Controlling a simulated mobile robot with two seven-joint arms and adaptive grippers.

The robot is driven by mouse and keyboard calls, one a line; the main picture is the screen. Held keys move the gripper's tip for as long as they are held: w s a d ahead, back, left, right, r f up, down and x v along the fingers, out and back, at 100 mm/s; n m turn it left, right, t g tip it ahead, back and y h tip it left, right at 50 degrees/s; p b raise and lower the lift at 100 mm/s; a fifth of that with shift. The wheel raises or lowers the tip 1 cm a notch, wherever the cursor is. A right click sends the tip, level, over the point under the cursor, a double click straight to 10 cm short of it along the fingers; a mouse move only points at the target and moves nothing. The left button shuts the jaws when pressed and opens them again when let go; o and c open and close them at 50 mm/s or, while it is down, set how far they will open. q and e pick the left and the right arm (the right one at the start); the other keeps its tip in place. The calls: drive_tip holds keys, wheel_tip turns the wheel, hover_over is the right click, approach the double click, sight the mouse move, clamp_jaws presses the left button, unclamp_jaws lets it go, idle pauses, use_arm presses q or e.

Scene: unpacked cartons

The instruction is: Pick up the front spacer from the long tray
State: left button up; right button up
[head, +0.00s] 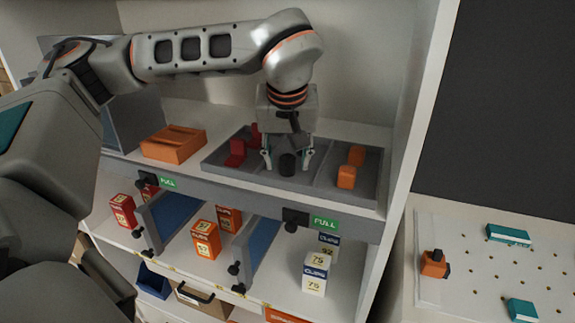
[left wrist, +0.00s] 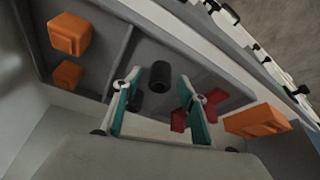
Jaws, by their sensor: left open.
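The long grey tray (head: 218,160) lies on the upper shelf, divided into compartments. The front spacer (head: 288,165), a short black cylinder, stands in the middle compartment. It also shows in the left wrist view (left wrist: 159,75), between the fingertips. A second dark spacer (left wrist: 136,103) is behind it, partly covered by a finger in the wrist view and hidden by the gripper in the head view. My left gripper (head: 287,158) points down over the middle compartment, open, its fingers either side of the front spacer. Contact is not visible. My right gripper is not in view.
Red parts (head: 236,153) lie in the tray's left compartment and orange blocks (head: 347,176) in the right one. An orange bin (head: 173,144) stands left of the tray. The shelf's side wall (head: 421,110) rises at right. Small cartons (head: 316,272) stand on the lower shelf.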

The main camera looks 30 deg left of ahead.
use_arm(q)
drive_tip(key=c, duration=0.9)
drive_tip(key=shift+r, duration=0.1)
